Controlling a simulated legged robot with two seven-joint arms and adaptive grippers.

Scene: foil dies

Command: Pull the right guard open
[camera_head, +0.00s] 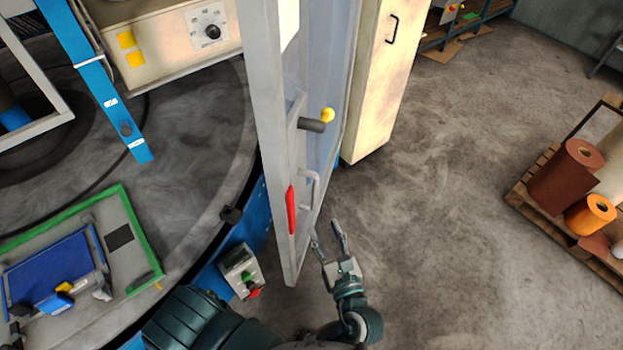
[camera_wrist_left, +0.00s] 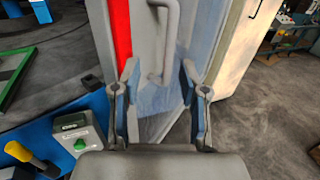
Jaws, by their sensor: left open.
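The right guard (camera_head: 272,150) is a tall grey frame with a clear bluish panel, seen nearly edge-on in the head view. It stands at an angle to the round machine bed, whose surface is visible to its left. Its light grey bar handle (camera_head: 314,190) is on the right-hand face, near a red strip (camera_head: 291,210). The handle (camera_wrist_left: 173,40) also shows in the left wrist view, ahead of the fingers and roughly between them. My left gripper (camera_head: 327,231) is open and empty just below the handle, apparently apart from it. My right gripper is not in view.
A control box (camera_head: 240,271) with a red button stands left of the guard's lower end. A cream cabinet (camera_head: 382,80) is behind the guard. A pallet (camera_head: 530,205) with foil rolls is at the far right. The floor between is clear.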

